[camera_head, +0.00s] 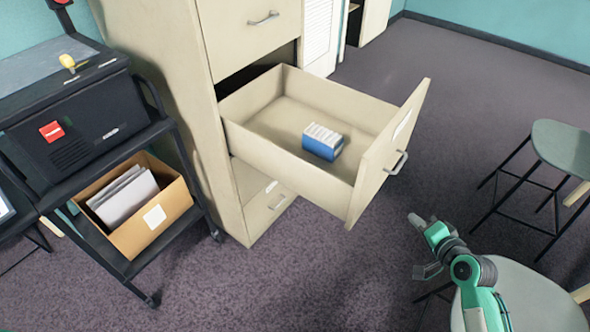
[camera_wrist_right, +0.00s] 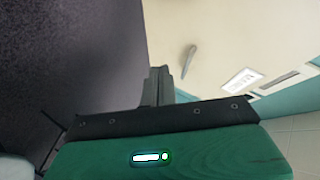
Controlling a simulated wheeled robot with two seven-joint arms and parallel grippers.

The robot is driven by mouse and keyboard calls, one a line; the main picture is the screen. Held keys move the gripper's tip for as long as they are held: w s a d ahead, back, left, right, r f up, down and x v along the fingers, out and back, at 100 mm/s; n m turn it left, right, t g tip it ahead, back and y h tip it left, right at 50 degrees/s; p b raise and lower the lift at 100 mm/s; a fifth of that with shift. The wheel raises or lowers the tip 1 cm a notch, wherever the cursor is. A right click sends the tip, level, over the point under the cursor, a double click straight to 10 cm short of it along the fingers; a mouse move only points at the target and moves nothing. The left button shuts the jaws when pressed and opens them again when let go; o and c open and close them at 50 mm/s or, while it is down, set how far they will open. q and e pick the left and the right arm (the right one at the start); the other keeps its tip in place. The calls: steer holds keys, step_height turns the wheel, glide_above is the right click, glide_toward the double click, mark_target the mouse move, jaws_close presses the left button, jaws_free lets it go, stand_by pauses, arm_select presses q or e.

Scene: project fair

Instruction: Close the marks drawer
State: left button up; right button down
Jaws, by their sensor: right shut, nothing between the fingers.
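The marks drawer (camera_head: 365,185) is a cream drawer pulled far out of a tall filing cabinet (camera_head: 170,60). Its front carries a grey bar handle (camera_head: 397,163) and a white label. A blue box of white cards (camera_head: 322,148) lies inside it. My right gripper (camera_head: 416,221) is shut and empty, in front of and below the drawer front, apart from the handle. In the right wrist view its shut fingers (camera_wrist_right: 160,82) point toward a cream front with a handle (camera_wrist_right: 189,62) and a label (camera_wrist_right: 240,80). My left gripper is out of view.
A black cart (camera_head: 165,215) with a dark machine (camera_head: 75,120) and a cardboard box of papers (camera_head: 150,215) stands left of the cabinet. A stool (camera_head: 563,147) stands at right, with another round seat (camera_head: 540,300) beside my right arm. Carpet beyond the drawer is clear.

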steer(key=w+d+r+m+t+h, duration=0.2)
steer(key=w+d+r+m+t, duration=0.1)
steer(key=w+d+r+m, duration=0.25)
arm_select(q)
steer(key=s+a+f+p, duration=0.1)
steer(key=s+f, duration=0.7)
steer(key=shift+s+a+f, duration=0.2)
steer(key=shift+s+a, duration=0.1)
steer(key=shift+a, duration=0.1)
arm_select(e)
steer(key=a+f+x, duration=0.1)
steer(key=x, duration=1.2)
steer(key=shift+s+a+f, duration=0.25)
steer(key=shift+s, duration=0.05)
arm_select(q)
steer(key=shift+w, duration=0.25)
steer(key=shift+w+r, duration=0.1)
